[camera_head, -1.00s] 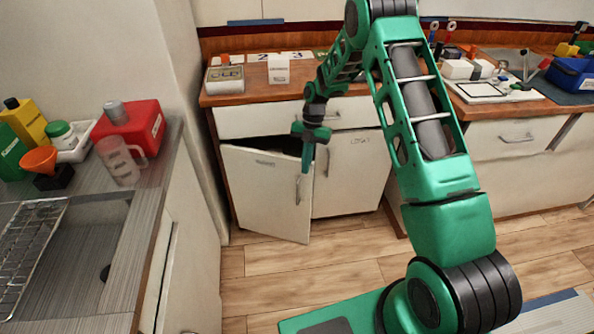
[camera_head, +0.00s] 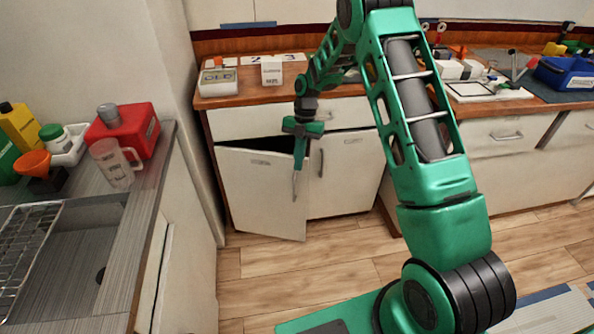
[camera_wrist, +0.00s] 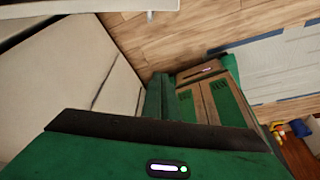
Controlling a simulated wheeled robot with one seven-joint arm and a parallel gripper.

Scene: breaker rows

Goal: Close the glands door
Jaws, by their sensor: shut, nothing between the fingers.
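The glands door (camera_head: 258,192) is the white left-hand door of the lower cabinet in the head view. It stands ajar, with a dark gap along its top edge and its free right edge swung outward. A label too small to read for sure is near its top. My gripper (camera_head: 299,167) is shut and empty, pointing down at the door's free edge by its handle (camera_head: 295,185). I cannot tell whether it touches the door. In the wrist view a pale panel (camera_wrist: 80,80) lies left of my green fingers (camera_wrist: 158,97).
The right-hand cabinet door (camera_head: 347,175) is shut, with a drawer (camera_head: 240,121) above. The wooden counter (camera_head: 238,93) holds boxes and cards. A grey sink counter (camera_head: 150,170) stands at the left. The wooden floor (camera_head: 270,262) before the cabinet is clear.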

